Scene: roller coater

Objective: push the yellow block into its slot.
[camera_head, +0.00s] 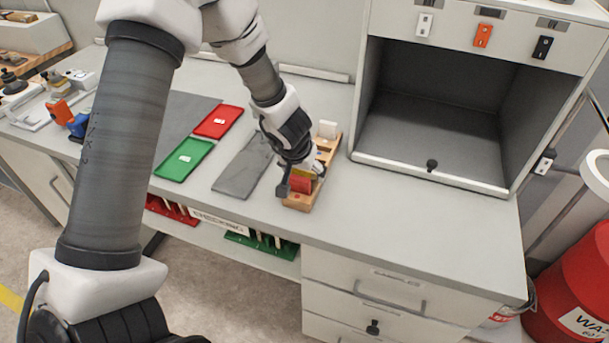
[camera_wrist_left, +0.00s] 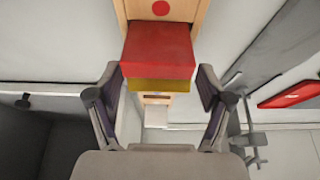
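The yellow block (camera_head: 304,173) sits in the wooden rack (camera_head: 298,202), directly behind the red block (camera_head: 301,185). In the left wrist view the yellow block (camera_wrist_left: 160,85) shows as a strip below the larger red block (camera_wrist_left: 158,50); how deep it sits in its slot cannot be told. My left gripper (camera_head: 300,178) is over the rack. A white block (camera_head: 327,129) stands at the rack's far end. My right gripper is not in view.
A grey mat (camera_head: 243,166), a green tray (camera_head: 184,159) and a red tray (camera_head: 218,121) lie left of the rack. An open cabinet (camera_head: 430,177) stands to its right. The bench top in front of the cabinet is clear.

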